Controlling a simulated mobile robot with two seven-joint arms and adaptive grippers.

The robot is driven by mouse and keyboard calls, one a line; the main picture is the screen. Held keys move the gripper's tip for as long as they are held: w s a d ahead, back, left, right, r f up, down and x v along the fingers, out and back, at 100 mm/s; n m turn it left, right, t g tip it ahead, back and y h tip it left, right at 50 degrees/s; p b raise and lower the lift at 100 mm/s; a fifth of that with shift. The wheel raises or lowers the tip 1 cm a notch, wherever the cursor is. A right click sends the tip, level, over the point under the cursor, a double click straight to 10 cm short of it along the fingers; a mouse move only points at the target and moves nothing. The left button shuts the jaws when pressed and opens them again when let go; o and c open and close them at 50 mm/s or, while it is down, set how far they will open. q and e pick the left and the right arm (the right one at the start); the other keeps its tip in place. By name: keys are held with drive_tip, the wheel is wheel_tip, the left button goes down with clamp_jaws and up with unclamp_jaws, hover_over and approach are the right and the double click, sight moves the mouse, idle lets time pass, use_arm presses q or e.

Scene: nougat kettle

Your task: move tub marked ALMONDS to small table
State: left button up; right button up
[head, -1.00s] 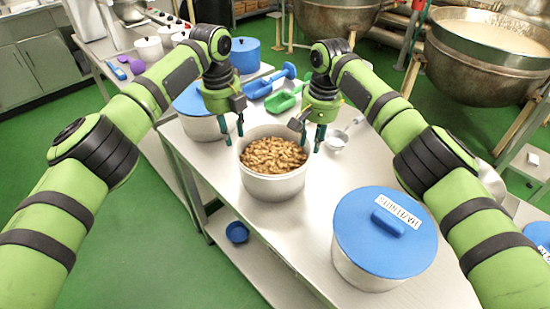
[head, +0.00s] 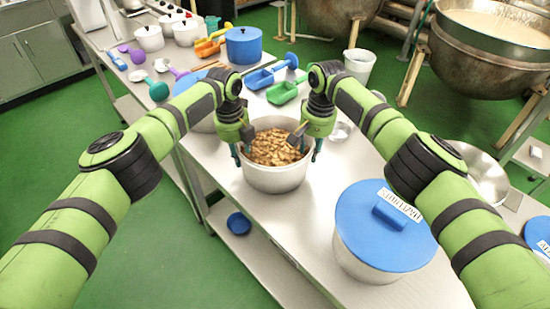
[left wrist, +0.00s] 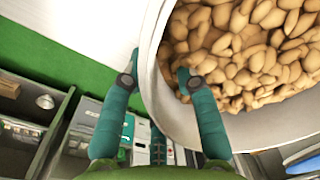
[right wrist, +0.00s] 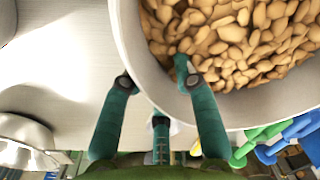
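An open steel tub (head: 274,178) full of brown nuts that look like almonds stands on the steel table; I see no marking on it. My left gripper (head: 241,150) is at its left rim, my right gripper (head: 311,150) at its right rim. In the left wrist view, the open fingers straddle the tub's wall (left wrist: 150,70), one inside over the nuts, one outside. The right wrist view shows the same around the wall (right wrist: 128,45). Neither gripper visibly pinches the rim. A blue lid (head: 538,232) with a label partly reading "AL" is cut off at the right edge.
A tub with a blue labelled lid (head: 385,225), seemingly HAZELNUTS, stands close by at right front. Another blue-lidded tub is partly hidden behind my left arm. Blue and green scoops (head: 282,92) lie behind. A small blue lid (head: 239,223) is on the lower shelf. Large kettles stand at back right.

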use_arm(q)
drive_tip(key=shift+f, duration=0.45)
use_arm(e)
drive_tip(key=shift+f, duration=0.25)
use_arm(q)
clamp_jaws()
use_arm(e)
clamp_jaws()
drive_tip(key=shift+a, duration=0.1)
use_arm(q)
drive_tip(key=shift+d, duration=0.1)
use_arm(e)
drive_tip(key=shift+s, duration=0.1)
